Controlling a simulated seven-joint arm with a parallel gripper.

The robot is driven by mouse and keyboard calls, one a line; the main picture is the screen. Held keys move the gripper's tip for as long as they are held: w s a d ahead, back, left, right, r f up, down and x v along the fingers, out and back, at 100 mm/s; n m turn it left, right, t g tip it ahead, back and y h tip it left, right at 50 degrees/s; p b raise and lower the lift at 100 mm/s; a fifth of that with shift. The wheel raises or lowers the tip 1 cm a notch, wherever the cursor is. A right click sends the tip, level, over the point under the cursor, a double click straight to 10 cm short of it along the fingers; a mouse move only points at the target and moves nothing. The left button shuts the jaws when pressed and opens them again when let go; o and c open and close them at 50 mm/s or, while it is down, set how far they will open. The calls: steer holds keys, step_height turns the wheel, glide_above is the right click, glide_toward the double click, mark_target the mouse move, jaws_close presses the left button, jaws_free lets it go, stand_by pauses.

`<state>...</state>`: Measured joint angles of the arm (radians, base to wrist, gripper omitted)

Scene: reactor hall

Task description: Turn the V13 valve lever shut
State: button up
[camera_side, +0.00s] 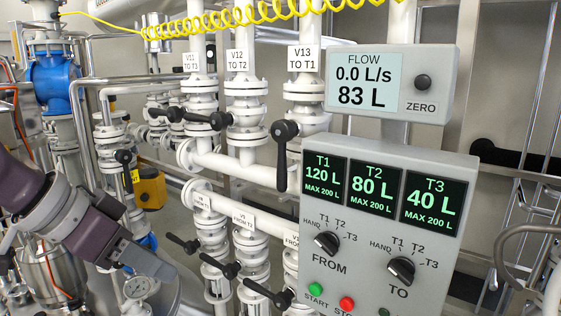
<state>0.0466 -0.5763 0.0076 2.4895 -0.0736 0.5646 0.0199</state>
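The V13 valve (304,122) sits on a vertical white pipe under the label "V13 TO T1" (305,59). Its black lever (281,167) hangs straight down from the pivot, in line with the pipe. My arm comes in at the lower left, and its pale end (146,262) is well to the left of and below the V13 lever, apart from it. I cannot make out gripper fingers there, so their opening does not show.
The V11 lever (165,113) and V12 lever (202,119) point left, across their pipes. Several lower black levers also point left. A control panel (385,265) stands right of the V13 lever; the flow display (365,82) reads 0.0 L/s and 83 L. A yellow coiled hose (215,22) crosses above.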

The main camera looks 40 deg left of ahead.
steer(key=w+d+r+n+t, duration=0.15)
steer(key=w+t, duration=0.25)
steer(key=w, duration=1.1)
steer(key=t+y, duration=0.4)
steer(key=t, duration=0.2)
glide_toward(280, 174)
steer(key=w, duration=0.4)
steer(key=shift+a+f+n, duration=0.1)
steer(key=shift+a+n, duration=0.25)
steer(key=shift+n, duration=0.1)
steer(key=w, duration=0.3)
steer(key=w+a, duration=0.1)
steer(key=w, duration=0.3)
steer(key=shift+a, duration=0.2)
jaws_close()
